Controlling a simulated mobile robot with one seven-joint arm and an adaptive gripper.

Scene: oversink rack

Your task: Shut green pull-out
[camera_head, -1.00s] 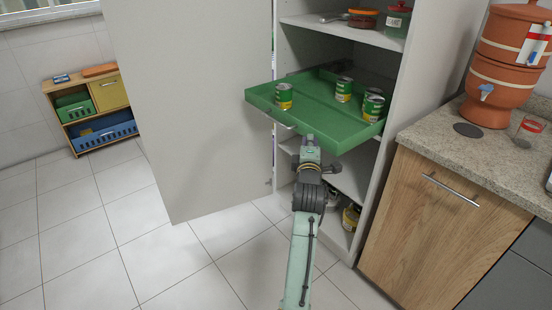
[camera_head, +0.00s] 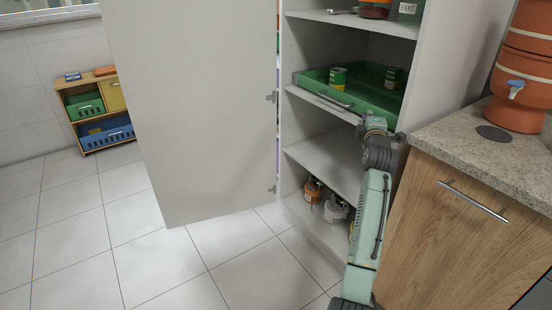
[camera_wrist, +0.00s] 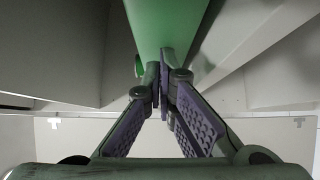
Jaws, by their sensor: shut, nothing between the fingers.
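The green pull-out (camera_head: 348,104) is a shallow tray with a metal bar handle (camera_head: 334,99) on its front. In the head view it sits mostly inside the tall cabinet, its front close to the cabinet opening. Green-and-yellow cans (camera_head: 338,78) stand in it. My gripper (camera_head: 374,120) is at the right part of the tray's front, partly hidden by my own wrist. In the wrist view my gripper (camera_wrist: 162,82) has its purple-padded fingers together with nothing between them. The green tray front (camera_wrist: 166,24) is right ahead of the fingertips; I cannot tell whether they touch.
The cabinet's white door (camera_head: 195,110) stands wide open at the left. Shelves (camera_head: 330,158) above and below the tray hold jars (camera_head: 336,207). A wooden counter unit (camera_head: 450,220) with a stone top stands close at the right. The floor at the left is clear.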

